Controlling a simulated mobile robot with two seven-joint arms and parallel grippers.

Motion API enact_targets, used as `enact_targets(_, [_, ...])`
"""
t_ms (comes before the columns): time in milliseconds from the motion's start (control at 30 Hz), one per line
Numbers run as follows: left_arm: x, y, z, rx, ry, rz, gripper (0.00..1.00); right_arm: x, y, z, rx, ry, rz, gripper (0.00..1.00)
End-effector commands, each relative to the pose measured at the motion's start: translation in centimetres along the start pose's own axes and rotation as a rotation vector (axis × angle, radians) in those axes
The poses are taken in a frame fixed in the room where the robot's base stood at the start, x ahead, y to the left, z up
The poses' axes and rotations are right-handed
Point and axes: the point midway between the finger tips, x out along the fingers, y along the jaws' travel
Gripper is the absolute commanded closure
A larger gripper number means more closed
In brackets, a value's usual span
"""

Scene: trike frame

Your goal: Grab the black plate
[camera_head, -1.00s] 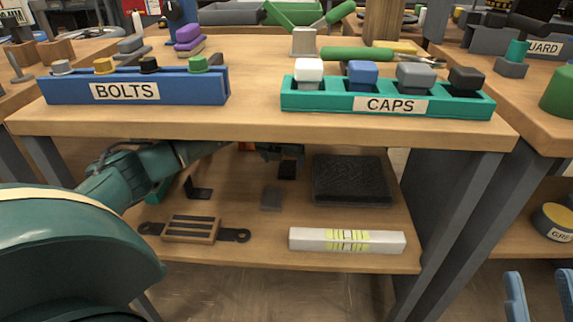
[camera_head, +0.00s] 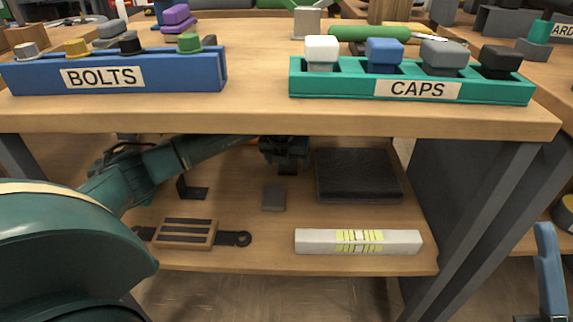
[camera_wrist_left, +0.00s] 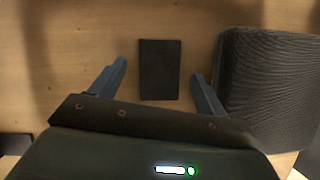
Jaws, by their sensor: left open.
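The black plate (camera_wrist_left: 160,70) is a small dark flat rectangle lying on the wooden lower shelf. In the left wrist view it lies between and a little beyond the fingertips of my left gripper (camera_wrist_left: 158,75), which is open and empty. In the head view my left arm reaches under the tabletop, and its gripper (camera_head: 285,155) is above the plate, hiding most of it.
A large black ribbed block (camera_head: 358,175) is close to the right of the left gripper. A grey plate (camera_head: 273,197), a dark bracket (camera_head: 192,188), a strapped wooden block (camera_head: 185,233) and a white level (camera_head: 358,242) lie on the shelf (camera_head: 250,255). The tabletop (camera_head: 260,118) is overhead.

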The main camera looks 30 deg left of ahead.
Motion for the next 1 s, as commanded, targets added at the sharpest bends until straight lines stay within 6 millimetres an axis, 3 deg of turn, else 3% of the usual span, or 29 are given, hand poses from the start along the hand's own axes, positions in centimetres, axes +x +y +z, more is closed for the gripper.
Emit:
enact_targets(100, [-0.02, 0.00, 0.01, 0.000, 0.000, 0.000, 0.25, 0.02, 0.01, -0.02, 0.000, 0.000, 0.000, 0.64])
enact_targets(900, [-0.03, 0.02, 0.03, 0.001, 0.000, 0.000, 0.90, 0.00, 0.00, 0.01, 0.001, -0.001, 0.000, 0.64])
enact_targets(1000, [-0.15, 0.00, 0.16, 0.000, -0.003, -0.001, 0.91, 0.01, 0.00, 0.01, 0.001, -0.002, 0.000, 0.64])
